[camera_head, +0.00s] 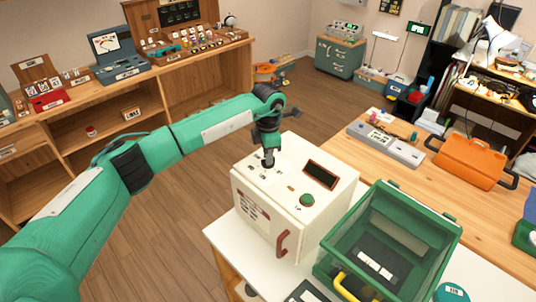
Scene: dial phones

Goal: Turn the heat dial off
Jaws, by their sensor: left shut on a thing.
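A cream box-shaped appliance (256,205) stands on the white worktop. Its sloped top carries a dark display (321,175), a green knob (307,200) and small controls with labels too small to read. My left gripper (268,161) comes down onto the left rear part of this top, pointing downward. It is shut on a small dial there, which looks to be the heat dial. The dial is mostly hidden by the fingers, so its setting cannot be read. My right gripper is not in view.
A green clear-walled bin (449,222) with a yellow handle stands right of the appliance. An orange case (470,160) and a grey device (386,146) lie on the wooden bench behind. A red handle (282,243) sticks out from the appliance's front. Open floor lies to the left.

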